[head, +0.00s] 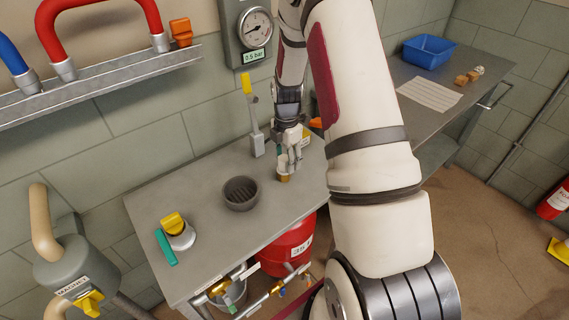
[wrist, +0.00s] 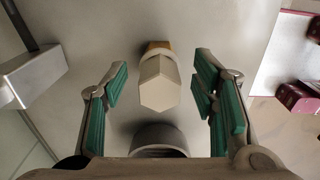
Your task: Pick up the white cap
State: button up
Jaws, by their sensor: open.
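The white cap (wrist: 160,85) has a faceted, angular shape and sits with a brass-coloured piece (wrist: 160,46) in the wrist view. My gripper (head: 287,163) is over the grey bench in the head view. Its two green-padded fingers are open, one on each side of the cap, with a visible gap on both sides. The brass-coloured piece also shows just below my fingers in the head view (head: 284,178). The white cap itself is mostly hidden by my fingers there.
On the bench (head: 215,170) stand a dark round strainer-like cup (head: 240,193), an upright lever with a yellow grip (head: 250,110) and a yellow-handled part (head: 176,228). A blue bin (head: 429,51) and small brass pieces (head: 467,77) are on the far table.

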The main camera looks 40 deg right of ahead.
jog(key=c, duration=1)
